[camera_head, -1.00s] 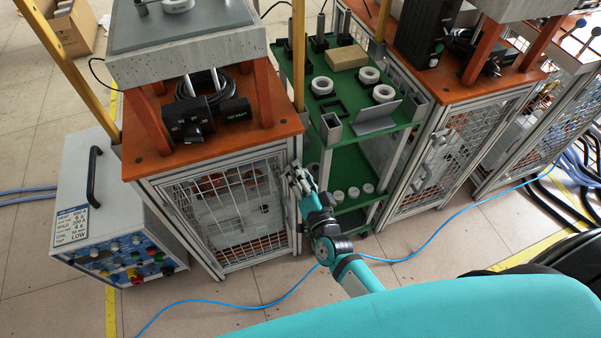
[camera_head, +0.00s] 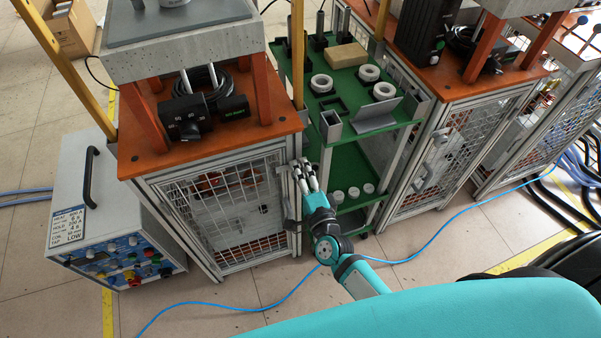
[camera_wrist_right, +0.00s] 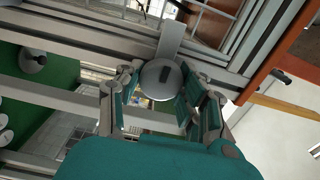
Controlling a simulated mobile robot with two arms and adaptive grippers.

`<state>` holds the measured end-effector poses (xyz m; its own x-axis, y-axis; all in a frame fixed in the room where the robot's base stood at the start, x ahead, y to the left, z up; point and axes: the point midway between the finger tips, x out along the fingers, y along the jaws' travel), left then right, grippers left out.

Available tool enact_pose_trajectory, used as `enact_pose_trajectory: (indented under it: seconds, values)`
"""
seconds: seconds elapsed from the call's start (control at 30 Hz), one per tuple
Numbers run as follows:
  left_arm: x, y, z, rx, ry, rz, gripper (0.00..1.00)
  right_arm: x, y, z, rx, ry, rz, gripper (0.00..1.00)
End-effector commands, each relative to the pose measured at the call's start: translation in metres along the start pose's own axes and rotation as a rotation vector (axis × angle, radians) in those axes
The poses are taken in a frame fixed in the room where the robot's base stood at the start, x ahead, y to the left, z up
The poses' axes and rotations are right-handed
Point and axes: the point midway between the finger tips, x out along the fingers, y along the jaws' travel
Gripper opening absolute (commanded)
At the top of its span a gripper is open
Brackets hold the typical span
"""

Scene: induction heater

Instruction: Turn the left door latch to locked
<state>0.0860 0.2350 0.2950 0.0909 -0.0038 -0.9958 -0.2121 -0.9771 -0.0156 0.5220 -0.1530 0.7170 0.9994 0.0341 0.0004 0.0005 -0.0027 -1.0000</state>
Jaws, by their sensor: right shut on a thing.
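The left cabinet's mesh door (camera_head: 222,212) is closed or nearly so, below the orange top. Its latch (camera_wrist_right: 163,78) shows in the right wrist view as a round grey knob with a flat grey bar (camera_wrist_right: 172,38) running up from it to the frame. My right gripper (camera_head: 303,168) is at the door's right edge, and its fingers (camera_wrist_right: 160,92) are shut around the latch knob, one on each side. In the head view the fingers mostly hide the latch. My left gripper is not in view.
A green shelf cart (camera_head: 350,160) with rings and a wooden block stands just right of my right gripper. A second caged cabinet (camera_head: 445,150) is beyond it. A control box (camera_head: 100,190) stands at the left. A blue cable (camera_head: 440,245) crosses the open floor.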

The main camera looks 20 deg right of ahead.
Motion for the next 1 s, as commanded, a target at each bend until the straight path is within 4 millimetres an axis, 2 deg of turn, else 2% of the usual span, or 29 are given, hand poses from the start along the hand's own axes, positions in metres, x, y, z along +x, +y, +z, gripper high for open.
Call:
enact_pose_trajectory:
  seconds: [0.5, 0.53, 0.7, 1.0]
  values:
    - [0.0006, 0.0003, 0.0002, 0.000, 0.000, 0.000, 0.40, -0.0006, 0.0013, -0.0004, 0.020, 0.000, 0.003, 0.05]
    - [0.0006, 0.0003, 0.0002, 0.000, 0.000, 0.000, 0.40, -0.0006, 0.0013, -0.0004, 0.020, 0.000, 0.003, 0.39]
    - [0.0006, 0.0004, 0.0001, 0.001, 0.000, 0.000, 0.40, -0.0005, 0.0009, -0.0003, 0.019, 0.000, 0.002, 0.61]
    - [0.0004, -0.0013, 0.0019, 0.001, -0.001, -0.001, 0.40, -0.0027, 0.0007, -0.0001, 0.018, 0.000, 0.001, 0.61]
